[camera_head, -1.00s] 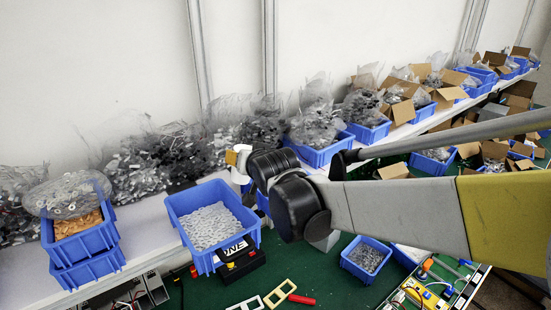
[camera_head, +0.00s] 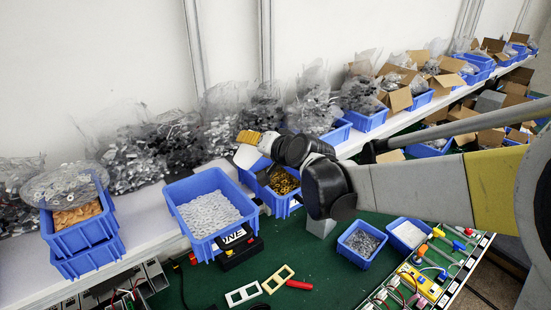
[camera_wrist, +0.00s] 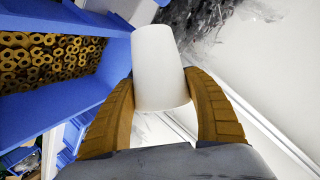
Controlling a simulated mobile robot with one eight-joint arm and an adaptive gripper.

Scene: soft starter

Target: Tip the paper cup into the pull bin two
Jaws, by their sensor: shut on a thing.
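My gripper (camera_wrist: 160,88) is shut on a white paper cup (camera_wrist: 158,62), one ribbed yellow-brown finger on each side. In the head view the cup (camera_head: 246,157) is small and tilted below my gripper (camera_head: 250,141), beside a blue bin of brass-coloured nuts (camera_head: 264,193). In the wrist view that bin (camera_wrist: 108,92) is at the left, and the cup overlaps its edge in the picture. The cup's inside is hidden. I see no label telling which bin is pull bin two.
A blue bin of white parts (camera_head: 174,207) stands left of the nut bin. Stacked blue bins (camera_head: 88,238) are at far left. Bagged parts (camera_head: 150,150) line the wall behind. Small blue bins (camera_head: 347,255) sit on the green surface at the front right.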

